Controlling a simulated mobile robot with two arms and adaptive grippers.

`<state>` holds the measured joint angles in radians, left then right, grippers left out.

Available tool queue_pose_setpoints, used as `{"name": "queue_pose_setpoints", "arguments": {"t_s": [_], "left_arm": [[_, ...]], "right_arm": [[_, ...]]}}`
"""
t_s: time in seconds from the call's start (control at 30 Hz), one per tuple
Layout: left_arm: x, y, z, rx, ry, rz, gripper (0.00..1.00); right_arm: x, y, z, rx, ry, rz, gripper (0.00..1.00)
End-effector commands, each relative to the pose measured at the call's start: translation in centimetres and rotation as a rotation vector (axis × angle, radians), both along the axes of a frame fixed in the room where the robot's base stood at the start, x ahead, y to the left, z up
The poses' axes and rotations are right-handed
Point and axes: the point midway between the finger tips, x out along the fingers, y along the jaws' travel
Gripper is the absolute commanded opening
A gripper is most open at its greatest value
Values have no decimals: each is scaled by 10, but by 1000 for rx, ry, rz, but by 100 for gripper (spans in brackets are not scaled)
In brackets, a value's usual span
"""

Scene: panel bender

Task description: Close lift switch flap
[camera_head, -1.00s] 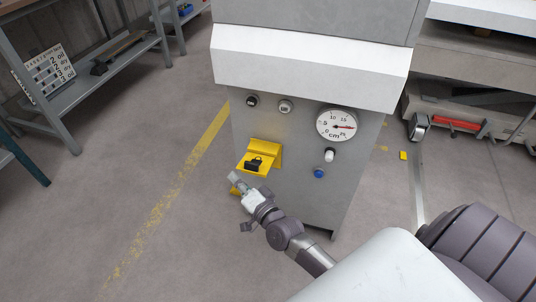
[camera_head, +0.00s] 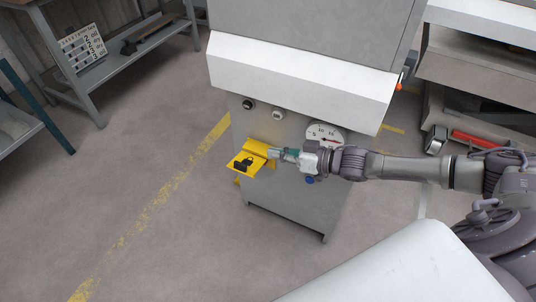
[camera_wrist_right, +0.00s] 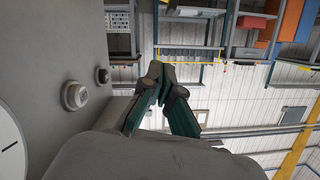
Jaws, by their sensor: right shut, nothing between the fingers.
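The yellow lift switch flap (camera_head: 246,165) is on the front of the grey machine cabinet (camera_head: 288,192). It stands open, folded out and down, with a black part (camera_head: 242,162) on it. My right gripper (camera_head: 272,153) comes in from the right, its fingertips at the flap's right edge near the cabinet. I cannot tell whether they touch it. In the right wrist view the gripper's fingertips (camera_wrist_right: 162,78) are together with nothing between them. The flap does not show there. My left gripper is not in view.
Two round knobs (camera_head: 277,115) sit above the flap. A dial gauge (camera_head: 322,134) is partly hidden behind my right gripper and arm. A white overhanging cover (camera_head: 300,75) juts out above. The floor left of the cabinet is clear up to a grey shelf (camera_head: 85,80).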

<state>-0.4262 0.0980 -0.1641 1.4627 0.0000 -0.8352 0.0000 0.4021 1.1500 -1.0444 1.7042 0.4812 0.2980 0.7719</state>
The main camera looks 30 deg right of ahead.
Motion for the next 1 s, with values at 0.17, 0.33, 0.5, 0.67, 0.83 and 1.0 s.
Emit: {"name": "queue_pose_setpoints", "arguments": {"t_s": [0.17,0.33,0.5,0.67,0.83,1.0], "left_arm": [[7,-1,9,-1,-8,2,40],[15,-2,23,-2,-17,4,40],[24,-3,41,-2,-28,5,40],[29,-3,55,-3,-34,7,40],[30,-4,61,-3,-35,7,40],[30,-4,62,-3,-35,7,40]], "right_arm": [[26,25,-8,5,-5,2,0],[53,49,-17,3,-3,2,0],[61,61,-38,2,4,0,0],[59,65,-53,2,0,0,0],[57,65,-60,2,1,-1,0],[57,65,-59,1,0,0,0]]}}
